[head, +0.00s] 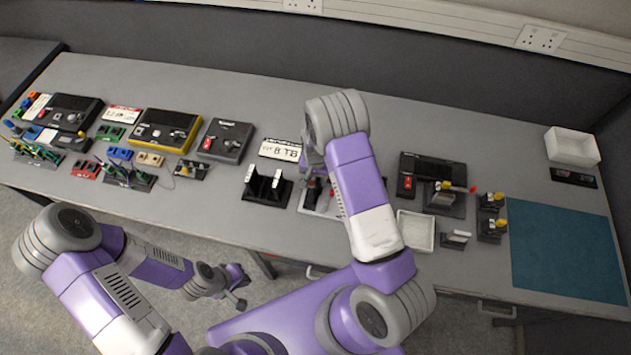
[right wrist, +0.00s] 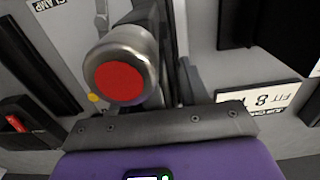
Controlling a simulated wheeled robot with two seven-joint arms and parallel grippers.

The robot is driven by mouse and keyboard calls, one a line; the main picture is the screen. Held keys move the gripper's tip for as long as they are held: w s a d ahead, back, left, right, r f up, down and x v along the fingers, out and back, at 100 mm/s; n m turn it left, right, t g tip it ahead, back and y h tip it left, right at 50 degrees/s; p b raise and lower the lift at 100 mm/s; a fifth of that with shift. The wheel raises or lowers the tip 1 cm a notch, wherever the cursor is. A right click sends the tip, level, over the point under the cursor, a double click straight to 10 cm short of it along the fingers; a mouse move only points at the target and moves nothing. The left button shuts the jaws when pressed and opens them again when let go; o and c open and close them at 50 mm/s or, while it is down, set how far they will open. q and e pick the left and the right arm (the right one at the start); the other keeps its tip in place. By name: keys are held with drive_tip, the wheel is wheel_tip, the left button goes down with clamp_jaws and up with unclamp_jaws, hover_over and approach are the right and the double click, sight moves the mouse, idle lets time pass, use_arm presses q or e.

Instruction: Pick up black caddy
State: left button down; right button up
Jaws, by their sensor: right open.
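A black holder (head: 266,187) with two white-faced uprights stands near the table's front edge, left of my right arm. It may be the black caddy, but I cannot tell for sure. A dark part at the upper right of the right wrist view may belong to it. My right gripper (head: 316,168) is open above the table, partly hidden by its own arm. Below it lies a pale tray (head: 309,200) with dark and red parts. A silver cylinder with a red end (right wrist: 121,78) fills the middle of the right wrist view. My left gripper (head: 238,290) is open and empty, below the table edge.
A white label (head: 281,150) lies behind the black holder. A black rack with green-handled tools (head: 130,178) and several cases stand left. A white bin (head: 415,230) and black fixtures (head: 445,198) stand right. The teal mat (head: 565,253) is clear.

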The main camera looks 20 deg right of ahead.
drive_tip(key=shift+f, duration=0.15)
drive_tip(key=c, duration=0.7)
drive_tip(key=shift+c, duration=0.5)
